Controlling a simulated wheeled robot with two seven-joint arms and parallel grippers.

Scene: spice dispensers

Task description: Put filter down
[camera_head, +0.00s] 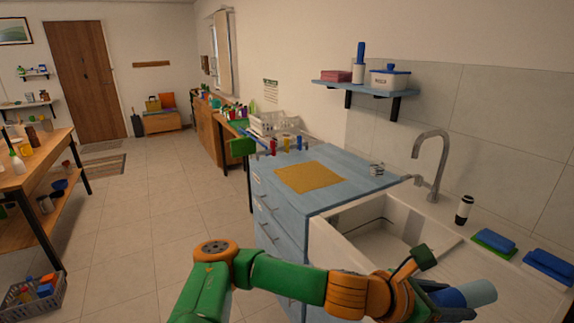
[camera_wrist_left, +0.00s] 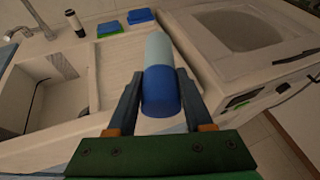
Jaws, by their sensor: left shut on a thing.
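The filter appears to be a cylinder with a dark blue end and a pale blue-grey end. It shows in the wrist view (camera_wrist_left: 160,80) and at the lower right of the head view (camera_head: 479,292). My left gripper (camera_head: 448,298) is shut on its dark blue part, with a finger on each side in the wrist view (camera_wrist_left: 162,92). The filter is held over the right part of the white sink counter (camera_head: 535,290). From these views I cannot tell whether it touches the surface. My right gripper is not in view.
The sink basin (camera_head: 375,240) has a tall curved tap (camera_head: 434,165). A yellow mat (camera_head: 309,177) lies on the blue cabinet.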

